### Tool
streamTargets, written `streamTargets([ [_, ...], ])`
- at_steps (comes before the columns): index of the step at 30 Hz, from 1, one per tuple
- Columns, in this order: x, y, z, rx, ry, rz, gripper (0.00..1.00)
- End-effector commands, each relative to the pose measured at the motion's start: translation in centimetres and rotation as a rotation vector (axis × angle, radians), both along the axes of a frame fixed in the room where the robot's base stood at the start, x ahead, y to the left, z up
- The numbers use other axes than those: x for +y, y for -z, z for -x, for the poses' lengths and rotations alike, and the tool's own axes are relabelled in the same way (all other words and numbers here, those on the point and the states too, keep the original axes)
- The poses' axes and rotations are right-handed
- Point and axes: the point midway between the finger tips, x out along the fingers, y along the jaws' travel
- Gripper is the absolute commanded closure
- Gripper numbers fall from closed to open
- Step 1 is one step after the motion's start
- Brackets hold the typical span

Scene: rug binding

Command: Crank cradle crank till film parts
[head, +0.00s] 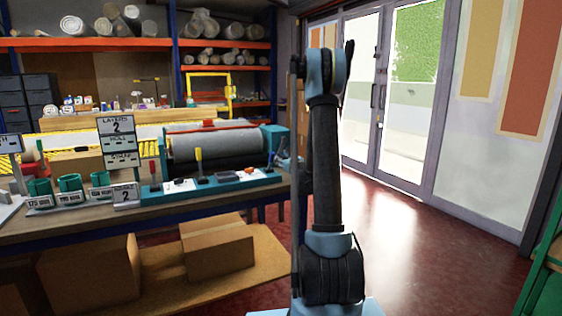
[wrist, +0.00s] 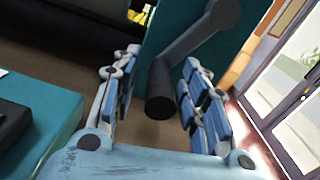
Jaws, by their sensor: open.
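The cradle holds a wide grey roll (head: 215,146) with a red bar along its top, on the workbench in the head view. Its teal end plate (head: 273,138) faces my arm. In the wrist view the crank has a dark grey arm (wrist: 200,35) on the teal plate (wrist: 170,20) and a round handle (wrist: 160,100) that points toward the camera. My gripper (wrist: 160,62) is open, with one finger on each side of the handle and gaps visible between. In the head view my arm largely hides the gripper. A parting of the film cannot be made out.
A sign reading LAYERS 2 (head: 117,140) stands left of the roll. A teal panel (head: 210,182) with switches lies before it. Several green cups (head: 70,183) stand at the left. Cardboard boxes (head: 218,248) sit below the bench. Red floor (head: 420,240) is clear at right.

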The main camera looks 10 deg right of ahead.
Motion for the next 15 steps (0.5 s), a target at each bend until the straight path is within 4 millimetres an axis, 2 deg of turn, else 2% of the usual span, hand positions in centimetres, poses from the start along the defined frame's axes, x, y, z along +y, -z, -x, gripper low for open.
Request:
streamTargets([
  [10,0.12,-0.01,-0.38,0.0,0.0,0.0,0.6],
  [11,0.12,-0.01,-0.38,0.0,0.0,0.0,0.62],
  [15,0.11,-0.01,-0.37,0.0,0.0,0.0,0.94],
])
